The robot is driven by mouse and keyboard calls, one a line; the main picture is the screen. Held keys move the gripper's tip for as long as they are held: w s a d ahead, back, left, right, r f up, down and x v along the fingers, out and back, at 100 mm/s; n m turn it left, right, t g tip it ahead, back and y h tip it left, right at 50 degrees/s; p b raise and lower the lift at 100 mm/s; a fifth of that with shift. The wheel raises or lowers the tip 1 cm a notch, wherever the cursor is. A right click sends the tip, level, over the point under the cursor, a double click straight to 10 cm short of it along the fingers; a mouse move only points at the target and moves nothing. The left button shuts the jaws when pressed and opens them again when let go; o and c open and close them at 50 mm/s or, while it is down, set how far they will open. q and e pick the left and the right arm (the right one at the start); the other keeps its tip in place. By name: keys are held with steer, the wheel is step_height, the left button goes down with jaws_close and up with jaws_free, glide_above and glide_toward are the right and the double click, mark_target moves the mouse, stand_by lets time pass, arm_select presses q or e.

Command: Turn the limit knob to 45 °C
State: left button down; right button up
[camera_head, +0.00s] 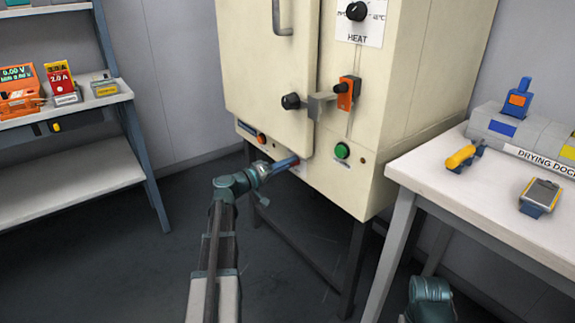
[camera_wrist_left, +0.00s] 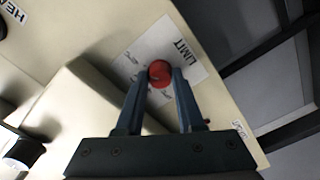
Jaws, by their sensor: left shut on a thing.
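The red limit knob (camera_wrist_left: 160,73) sits on a white plate (camera_wrist_left: 197,73) printed LIMIT, on the cream cabinet's front. In the left wrist view it lies between the two blue fingertips of my left gripper (camera_wrist_left: 158,76), which is shut on it. The angle marks on the plate are too small and blurred to read, and I cannot tell the knob's setting. In the head view my left gripper (camera_head: 288,163) reaches the cabinet's lower front, and the knob is mostly hidden there. My right gripper is not in view.
The cabinet (camera_head: 272,72) bears a HEAT knob (camera_head: 356,11), an orange latch piece (camera_head: 347,93), a green button (camera_head: 342,151) and an orange button (camera_head: 261,138). A white table (camera_head: 480,215) stands right, a shelf (camera_head: 70,170) left. Dark floor is clear in front.

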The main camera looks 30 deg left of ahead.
arm_select(q)
steer(key=shift+s, duration=0.1)
steer(key=c, duration=0.5)
jaws_free()
steer(key=v, duration=1.3)
steer(key=shift+s+a+f, duration=0.1)
steer(key=shift+s+a, duration=0.05)
steer(key=shift+s, duration=0.2)
